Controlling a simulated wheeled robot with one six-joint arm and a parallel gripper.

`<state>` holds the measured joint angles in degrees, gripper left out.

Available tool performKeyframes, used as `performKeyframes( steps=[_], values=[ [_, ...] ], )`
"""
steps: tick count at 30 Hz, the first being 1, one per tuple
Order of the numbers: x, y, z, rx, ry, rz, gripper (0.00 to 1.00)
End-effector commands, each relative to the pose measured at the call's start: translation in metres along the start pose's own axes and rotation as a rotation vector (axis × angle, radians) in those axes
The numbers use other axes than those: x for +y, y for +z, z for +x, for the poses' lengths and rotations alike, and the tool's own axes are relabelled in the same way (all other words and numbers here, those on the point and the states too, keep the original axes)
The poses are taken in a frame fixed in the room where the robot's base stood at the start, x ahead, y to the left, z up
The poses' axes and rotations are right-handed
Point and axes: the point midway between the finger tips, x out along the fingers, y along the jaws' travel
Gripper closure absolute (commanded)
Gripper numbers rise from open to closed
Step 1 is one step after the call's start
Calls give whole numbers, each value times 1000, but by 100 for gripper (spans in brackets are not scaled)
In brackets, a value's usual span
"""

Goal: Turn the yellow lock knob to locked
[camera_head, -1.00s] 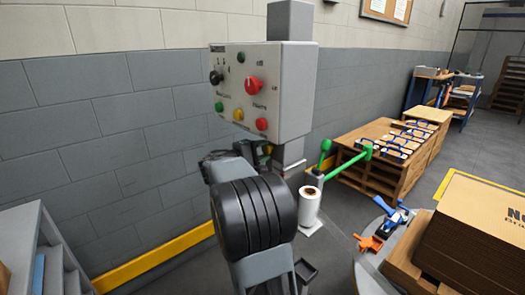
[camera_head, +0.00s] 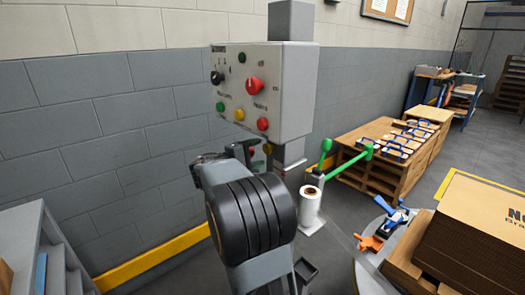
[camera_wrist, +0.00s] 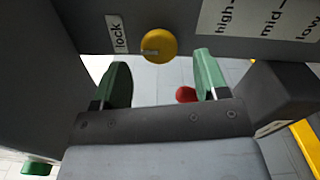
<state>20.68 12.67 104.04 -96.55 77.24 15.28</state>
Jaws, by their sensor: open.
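The yellow lock knob (camera_wrist: 159,45) shows in the wrist view on a dark panel, with a white "lock" label (camera_wrist: 117,34) to its left. A light mark on the knob's face lies toward its left side. My gripper (camera_wrist: 162,80) is open, with a green-tipped finger on each side below the knob. The fingers are apart from each other with nothing between them, and the knob sits above the gap in the picture.
A grey control box (camera_head: 290,90) with several buttons and a red knob (camera_head: 254,84) stands above my arm. A green-handled lever (camera_head: 345,163), a white roll (camera_head: 310,207) and a pallet stack (camera_head: 395,155) are to the right. A grey shelf (camera_head: 45,260) is at lower left.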

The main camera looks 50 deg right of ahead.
Motion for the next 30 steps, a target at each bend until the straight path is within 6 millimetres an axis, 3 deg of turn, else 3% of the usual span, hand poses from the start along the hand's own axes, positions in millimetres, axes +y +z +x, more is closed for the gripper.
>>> performKeyframes(
  steps=[6,15,21,30],
  values=[
    [2,-1,-48,6,1,1,33],
    [1,0,-94,3,0,0,33],
    [0,0,-107,1,0,0,33],
    [0,0,-108,0,0,0,33]
  ],
)
